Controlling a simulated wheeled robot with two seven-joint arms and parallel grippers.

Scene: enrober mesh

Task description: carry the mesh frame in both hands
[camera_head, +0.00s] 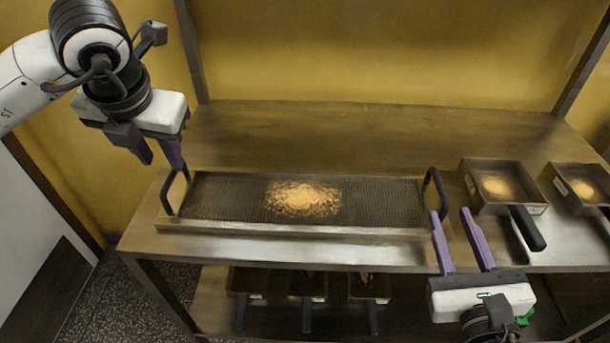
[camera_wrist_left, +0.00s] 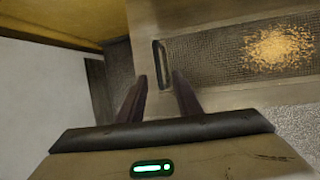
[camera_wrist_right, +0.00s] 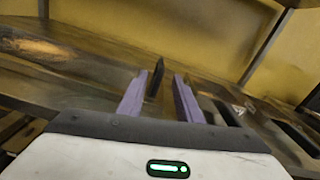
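The mesh frame (camera_head: 230,200) is a shallow rectangular metal tray of mesh with a dark upright handle at each end. It lies on the metal table, with a patch of golden crumbs (camera_head: 303,198) in its middle. My left gripper (camera_head: 161,160) is open and empty, just above the left handle (camera_head: 176,190); in the left wrist view that handle (camera_wrist_left: 160,65) shows ahead between the fingers. My right gripper (camera_head: 450,212) is open at the right handle (camera_head: 437,192); in the right wrist view the handle (camera_wrist_right: 154,78) appears between the fingers. I see no clear contact.
The table top (camera_head: 350,125) is clear behind the frame. Two small pans (camera_head: 480,205) (camera_head: 570,200) with golden contents stand at the right, the nearer one's dark handle (camera_head: 527,228) beside my right gripper. Several pans sit on the lower shelf (camera_head: 270,315).

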